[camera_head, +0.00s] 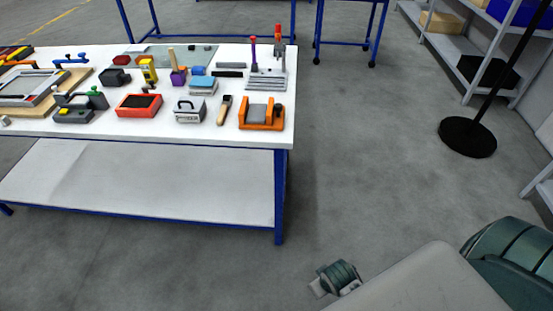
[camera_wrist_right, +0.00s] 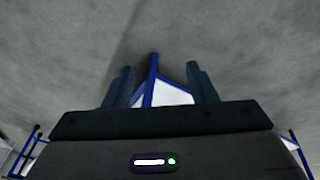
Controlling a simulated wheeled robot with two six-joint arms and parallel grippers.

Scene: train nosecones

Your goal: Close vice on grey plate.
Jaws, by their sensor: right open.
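An orange vice (camera_head: 276,124) stands at the right front corner of the white workbench in the head view. A grey plate (camera_head: 257,113) sits between its jaws. I cannot tell at this size whether the jaws touch the plate. My right gripper (camera_wrist_right: 158,72) shows in the right wrist view with its two fingers apart and nothing between them. Behind the fingers are the floor and a blue bench leg. The right gripper is well away from the vice. My left gripper is not in view.
The workbench (camera_head: 200,142) holds several tools, including a red-orange box (camera_head: 139,106), a white toolbox (camera_head: 189,111), a wooden-handled tool (camera_head: 224,108) and a grey stand (camera_head: 267,79). Open floor lies right of the bench. A black pole base (camera_head: 467,137) and shelving (camera_head: 460,58) stand further right.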

